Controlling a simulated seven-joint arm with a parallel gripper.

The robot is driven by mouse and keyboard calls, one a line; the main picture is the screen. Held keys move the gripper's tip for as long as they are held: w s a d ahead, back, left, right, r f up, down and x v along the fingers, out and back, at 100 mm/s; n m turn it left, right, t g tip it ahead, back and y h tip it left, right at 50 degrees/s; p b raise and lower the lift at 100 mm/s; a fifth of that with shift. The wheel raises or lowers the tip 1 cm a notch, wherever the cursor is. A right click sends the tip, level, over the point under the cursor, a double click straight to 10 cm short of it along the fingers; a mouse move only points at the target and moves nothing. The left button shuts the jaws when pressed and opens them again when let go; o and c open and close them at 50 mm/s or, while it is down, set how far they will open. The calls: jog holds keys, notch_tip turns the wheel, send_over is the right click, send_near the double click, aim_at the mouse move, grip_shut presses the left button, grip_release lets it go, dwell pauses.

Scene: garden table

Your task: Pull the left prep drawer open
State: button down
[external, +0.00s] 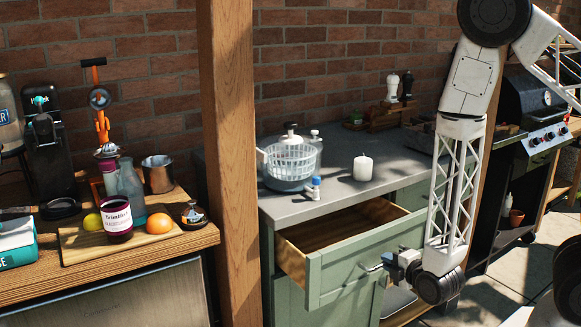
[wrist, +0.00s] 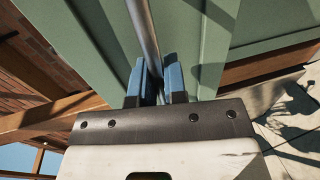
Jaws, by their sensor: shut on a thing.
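The left prep drawer (external: 338,274) has a green front and wooden sides. In the external view it stands pulled well out from the cabinet, and its inside shows bare wood where visible. My gripper (external: 384,264) is at the metal bar handle (external: 372,268) on the drawer's front. In the wrist view the handle (wrist: 143,30) runs as a grey bar between the two blue fingers of my gripper (wrist: 161,82), which are shut on it. The green drawer front (wrist: 90,35) lies just beyond the fingers.
The grey countertop (external: 340,195) above holds a salad spinner (external: 291,163), a white candle (external: 363,168) and a small blue-capped bottle (external: 316,188). A wooden post (external: 232,150) stands left of the cabinet. A black grill (external: 535,110) is at the right.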

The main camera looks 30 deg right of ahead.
jog(key=f+v, duration=0.3)
jog(key=v, duration=1.1)
jog(key=shift+s, duration=0.25)
jog(key=c, duration=1.2)
grip_release()
jog(key=shift+s+r, duration=0.1)
jog(key=shift+s, duration=0.2)
jog(key=shift+v, duration=3.5)
jog(key=shift+s, duration=0.15)
